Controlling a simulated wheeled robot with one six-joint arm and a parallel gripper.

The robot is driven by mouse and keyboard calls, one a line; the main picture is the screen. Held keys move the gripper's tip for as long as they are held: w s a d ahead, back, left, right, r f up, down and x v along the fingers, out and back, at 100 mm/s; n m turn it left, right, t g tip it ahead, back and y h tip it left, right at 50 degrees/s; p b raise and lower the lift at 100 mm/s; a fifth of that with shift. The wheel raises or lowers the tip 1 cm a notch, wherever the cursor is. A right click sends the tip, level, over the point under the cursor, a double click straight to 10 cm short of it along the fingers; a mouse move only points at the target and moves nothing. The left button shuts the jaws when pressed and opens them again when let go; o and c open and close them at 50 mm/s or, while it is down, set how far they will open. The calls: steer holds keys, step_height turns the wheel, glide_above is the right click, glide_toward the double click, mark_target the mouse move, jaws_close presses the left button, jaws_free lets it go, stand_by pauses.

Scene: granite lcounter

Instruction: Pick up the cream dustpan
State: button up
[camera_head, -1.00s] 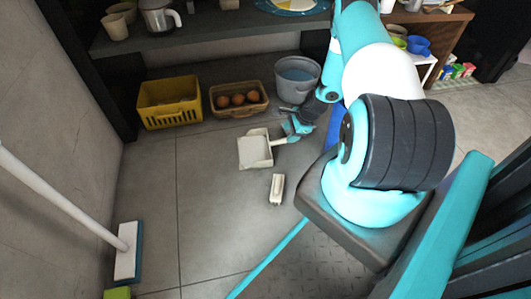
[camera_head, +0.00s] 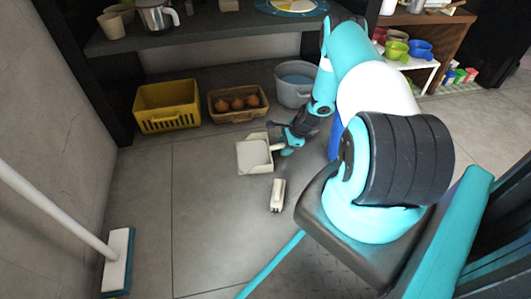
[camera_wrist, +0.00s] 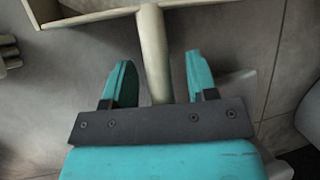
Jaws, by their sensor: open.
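The cream dustpan (camera_head: 254,155) lies on the grey floor tiles, its handle pointing right toward my gripper (camera_head: 287,143). In the wrist view the dustpan's pan edge (camera_wrist: 100,14) crosses the top and its handle (camera_wrist: 154,50) runs down between the two teal fingers. My gripper (camera_wrist: 158,85) is open, with one finger on each side of the handle and a visible gap on both sides. The handle's far end is hidden behind the gripper's dark bar.
A yellow crate (camera_head: 167,106), a basket of brown round items (camera_head: 237,104) and a grey bucket (camera_head: 294,90) stand behind the dustpan under a shelf. A small white brush-like object (camera_head: 277,195) lies in front. A white-handled broom (camera_head: 117,262) stands at left.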

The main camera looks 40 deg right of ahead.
steer(key=shift+f, duration=0.25)
stand_by(0.4)
jaws_close()
